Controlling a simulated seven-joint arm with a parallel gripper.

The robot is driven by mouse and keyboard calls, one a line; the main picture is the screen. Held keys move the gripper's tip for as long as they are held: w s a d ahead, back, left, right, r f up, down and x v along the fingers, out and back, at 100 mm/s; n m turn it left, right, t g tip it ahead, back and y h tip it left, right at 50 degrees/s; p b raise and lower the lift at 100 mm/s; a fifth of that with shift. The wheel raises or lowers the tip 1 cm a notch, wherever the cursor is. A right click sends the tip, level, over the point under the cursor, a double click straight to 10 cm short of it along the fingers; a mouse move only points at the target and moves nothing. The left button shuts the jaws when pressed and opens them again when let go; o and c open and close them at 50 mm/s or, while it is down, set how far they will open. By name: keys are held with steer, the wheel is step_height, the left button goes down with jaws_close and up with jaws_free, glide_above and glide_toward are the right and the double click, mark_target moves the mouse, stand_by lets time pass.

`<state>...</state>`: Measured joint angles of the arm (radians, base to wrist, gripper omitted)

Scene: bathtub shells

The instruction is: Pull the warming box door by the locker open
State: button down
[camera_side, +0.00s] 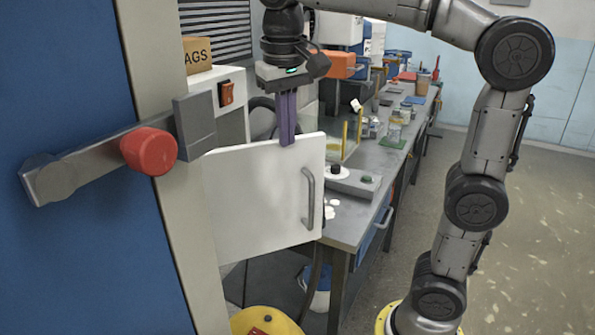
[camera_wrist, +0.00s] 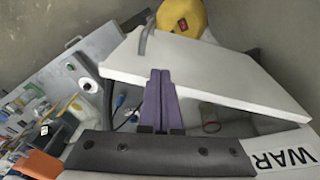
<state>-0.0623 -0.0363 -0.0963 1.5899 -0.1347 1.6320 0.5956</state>
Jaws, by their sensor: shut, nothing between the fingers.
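The warming box door (camera_side: 262,190) is a white panel with a grey bar handle (camera_side: 308,197) near its free edge. It stands swung out from the warming box (camera_side: 232,115), a white body with an orange switch. In the wrist view the door (camera_wrist: 215,75) runs diagonally, its handle (camera_wrist: 146,35) at the upper left, with a gap between it and the box labelled "WAR" (camera_wrist: 290,155). My gripper (camera_side: 287,143) points down with its purple fingers shut and empty. Its tips are at the door's top edge, away from the handle; I cannot tell if they touch it.
The blue locker (camera_side: 80,230) stands at the left, with a grey latch bar and red knob (camera_side: 149,151) jutting out near the door. A cluttered workbench (camera_side: 350,215) runs behind the door's free edge. A yellow object (camera_side: 265,322) is on the floor below. Open floor lies right.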

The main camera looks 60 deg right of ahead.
steer(key=w+d+r, duration=0.2)
steer(key=w+d, duration=0.3)
steer(key=d, duration=0.2)
steer(key=w+d+f+g+y, duration=0.3)
steer(key=w+d+f, duration=0.2)
steer(key=d+f, duration=0.2)
steer(key=s+a+f, duration=0.2)
steer(key=s+f, duration=0.4)
steer(key=f, duration=0.3)
steer(key=shift+a+f, duration=0.25)
steer(key=shift+a, duration=0.15)
steer(key=shift+s, duration=0.15)
